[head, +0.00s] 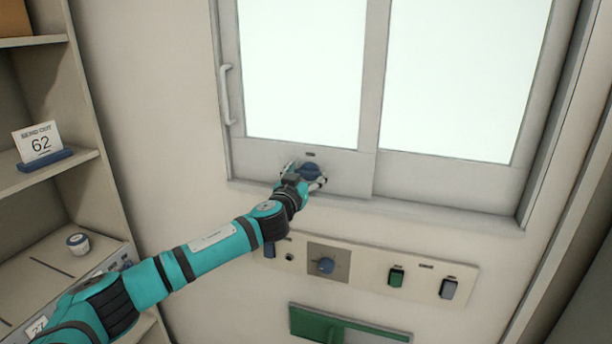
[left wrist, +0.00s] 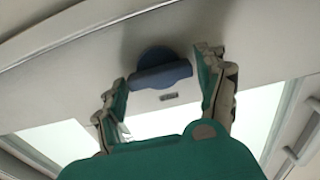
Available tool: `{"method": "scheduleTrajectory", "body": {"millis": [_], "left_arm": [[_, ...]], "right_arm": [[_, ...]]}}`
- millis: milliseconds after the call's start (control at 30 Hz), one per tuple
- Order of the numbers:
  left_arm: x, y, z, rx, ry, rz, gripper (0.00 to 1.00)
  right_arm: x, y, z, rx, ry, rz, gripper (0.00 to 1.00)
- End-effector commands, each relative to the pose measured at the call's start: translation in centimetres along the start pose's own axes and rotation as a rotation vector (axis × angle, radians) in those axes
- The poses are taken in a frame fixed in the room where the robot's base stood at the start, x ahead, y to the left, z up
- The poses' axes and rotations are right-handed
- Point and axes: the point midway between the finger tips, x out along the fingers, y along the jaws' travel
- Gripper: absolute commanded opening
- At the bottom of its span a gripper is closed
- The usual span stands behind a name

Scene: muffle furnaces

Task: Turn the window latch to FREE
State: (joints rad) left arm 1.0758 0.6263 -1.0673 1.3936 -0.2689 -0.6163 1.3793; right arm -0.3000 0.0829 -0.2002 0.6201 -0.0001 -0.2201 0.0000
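The window latch (head: 310,172) is a round blue knob with a raised bar, set on the lower frame of the left sash. It also shows in the left wrist view (left wrist: 161,72), with a small dark label (left wrist: 168,97) beside it. My left gripper (head: 305,180) is at the latch. In the left wrist view its two fingers (left wrist: 160,75) are spread, one on each side of the knob, with gaps between the fingers and the bar. The label's lettering is too small to read. My right gripper is in neither view.
Below the sill (head: 450,212) a control panel (head: 360,262) carries a blue knob (head: 326,265) and several switches. A green handle (head: 345,328) is lower down. A white pull handle (head: 227,95) is on the sash's left side. Shelves (head: 45,170) stand at left.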

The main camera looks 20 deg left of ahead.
Motion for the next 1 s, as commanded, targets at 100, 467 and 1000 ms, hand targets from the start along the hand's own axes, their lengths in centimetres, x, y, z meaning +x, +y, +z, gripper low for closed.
{"method": "scheduleTrajectory", "body": {"millis": [100, 467, 1000], "left_arm": [[-0.01, -0.02, 0.02, 0.000, 0.000, 0.000, 0.54], [-0.03, 0.02, 0.11, 0.010, -0.001, 0.000, 0.32], [-0.03, 0.12, 0.07, 0.339, -0.002, 0.000, 0.32]], "right_arm": [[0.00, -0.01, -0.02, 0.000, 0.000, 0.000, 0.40], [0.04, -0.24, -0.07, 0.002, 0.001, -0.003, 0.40], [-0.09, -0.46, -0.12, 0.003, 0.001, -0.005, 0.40]]}}
